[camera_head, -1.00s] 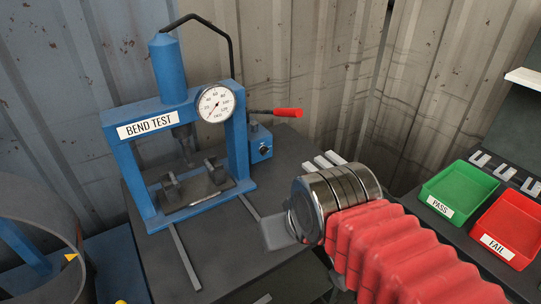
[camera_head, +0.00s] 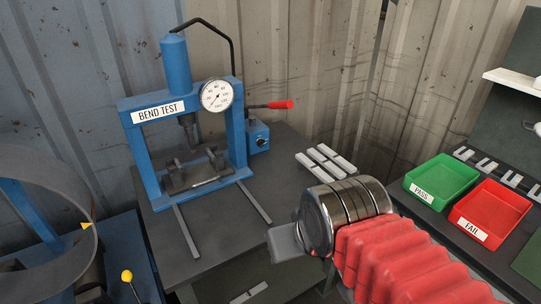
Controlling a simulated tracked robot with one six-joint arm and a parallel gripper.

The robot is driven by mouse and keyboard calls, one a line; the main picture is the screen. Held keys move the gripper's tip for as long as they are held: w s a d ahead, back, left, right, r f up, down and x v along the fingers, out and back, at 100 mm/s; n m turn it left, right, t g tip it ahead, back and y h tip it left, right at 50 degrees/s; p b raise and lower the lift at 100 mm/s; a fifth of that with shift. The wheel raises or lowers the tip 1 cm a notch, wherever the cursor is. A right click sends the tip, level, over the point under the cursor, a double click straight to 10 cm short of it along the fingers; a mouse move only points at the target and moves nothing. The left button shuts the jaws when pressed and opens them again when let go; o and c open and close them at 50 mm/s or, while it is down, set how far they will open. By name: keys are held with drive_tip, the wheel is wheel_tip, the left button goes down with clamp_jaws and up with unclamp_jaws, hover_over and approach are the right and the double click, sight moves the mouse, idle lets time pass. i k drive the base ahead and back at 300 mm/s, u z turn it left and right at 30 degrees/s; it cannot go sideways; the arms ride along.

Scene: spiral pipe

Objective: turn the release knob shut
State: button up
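A small black knob (camera_head: 261,142) sits on the front of the blue pump box (camera_head: 256,131), at the right of the blue bend test press (camera_head: 188,125). I take it for the release knob; its setting is too small to tell. A lever with a red handle (camera_head: 281,105) sticks out to the right above the box. My gripper (camera_head: 284,242) is at the lower middle, in front of the bench and well short of the knob. Its grey finger end points left, and the metal wrist hides most of it. I cannot see whether it is open.
Several pale metal strips (camera_head: 325,160) lie on the dark bench (camera_head: 225,235) right of the press. A green PASS tray (camera_head: 440,182) and a red FAIL tray (camera_head: 490,212) stand at the right. A large grey ring (camera_head: 62,262) is at the left.

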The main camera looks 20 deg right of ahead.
sight(260, 143)
drive_tip(key=k, duration=1.35)
drive_tip(key=u, duration=0.85)
drive_tip(key=i, duration=1.7)
drive_tip(key=u, duration=0.05)
